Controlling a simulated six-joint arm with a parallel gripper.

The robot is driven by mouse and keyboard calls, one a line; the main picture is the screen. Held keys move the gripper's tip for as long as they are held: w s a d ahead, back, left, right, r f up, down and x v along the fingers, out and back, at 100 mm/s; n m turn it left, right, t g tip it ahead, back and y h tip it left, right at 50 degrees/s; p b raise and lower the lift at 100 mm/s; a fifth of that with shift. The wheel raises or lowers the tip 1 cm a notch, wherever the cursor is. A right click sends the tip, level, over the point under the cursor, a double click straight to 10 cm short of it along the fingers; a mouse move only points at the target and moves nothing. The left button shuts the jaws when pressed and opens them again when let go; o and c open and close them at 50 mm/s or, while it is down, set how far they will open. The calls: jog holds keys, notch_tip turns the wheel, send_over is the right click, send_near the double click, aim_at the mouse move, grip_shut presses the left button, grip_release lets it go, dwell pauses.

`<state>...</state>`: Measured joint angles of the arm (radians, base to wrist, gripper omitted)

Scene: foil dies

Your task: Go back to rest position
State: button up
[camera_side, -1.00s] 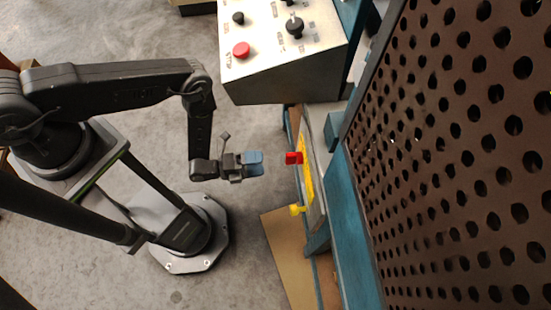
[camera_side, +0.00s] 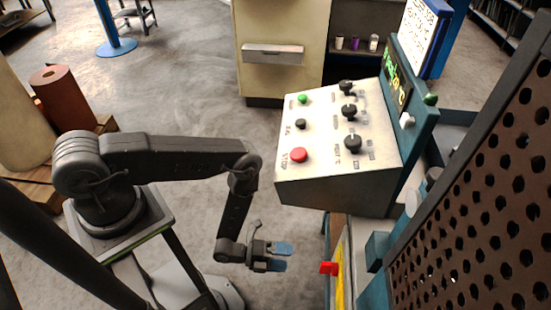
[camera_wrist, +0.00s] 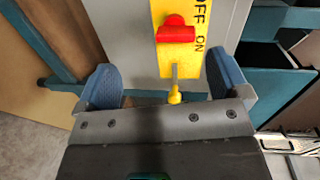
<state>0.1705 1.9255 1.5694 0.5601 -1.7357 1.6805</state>
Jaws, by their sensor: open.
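My gripper (camera_side: 284,257) is open and empty, with two blue finger pads apart, in the side view. It is in the air to the left of the machine's red switch handle (camera_side: 328,268). In the wrist view my gripper (camera_wrist: 164,92) spans the lower middle. The red handle (camera_wrist: 175,32) is ahead of it on a yellow plate (camera_wrist: 164,66) marked OFF and ON. A yellow knob (camera_wrist: 174,96) shows between the fingers, beyond them. The handle is apart from the fingers.
A sloped control panel (camera_side: 340,130) with a red button (camera_side: 299,155), a green button (camera_side: 303,99) and black knobs stands above my gripper. A perforated dark guard (camera_side: 490,200) fills the right side. Open concrete floor (camera_side: 190,90) lies behind my arm.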

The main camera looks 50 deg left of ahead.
jog(key=w+a+r+n+g+y, duration=0.3)
jog(key=w+a+n+g+y, duration=0.2)
jog(key=w+a+n+y, duration=0.6)
jog(key=a+r+n+g, duration=0.1)
jog(key=a+r, duration=0.3)
jog(key=r, duration=0.4)
jog(key=a+r+n+g+y, duration=0.15)
jog(key=a+r, duration=0.25)
jog(key=r, duration=0.4)
jog(key=a+r+n+g, duration=0.1)
jog(key=a+r, duration=0.3)
jog(key=r, duration=0.3)
jog(key=s+a+r+y, duration=0.1)
jog(key=s+r, duration=0.3)
jog(key=r, duration=0.3)
jog(key=s+a+r+n+y, duration=0.1)
jog(key=s+r, duration=0.3)
jog(key=r, duration=0.4)
jog(key=s+a+r+y, duration=0.1)
jog(key=s+r, duration=0.3)
jog(key=r, duration=0.3)
jog(key=s+d+r+n+t+h, duration=0.2)
jog(key=s+d+r+n+h, duration=0.2)
jog(key=s+d+n, duration=0.4)
jog(key=d+r+n, duration=0.1)
jog(key=d+n, duration=0.1)
jog(key=d, duration=0.2)
jog(key=shift+s+d+r, duration=0.2)
jog(key=shift+s, duration=0.1)
jog(key=shift+h, duration=0.25)
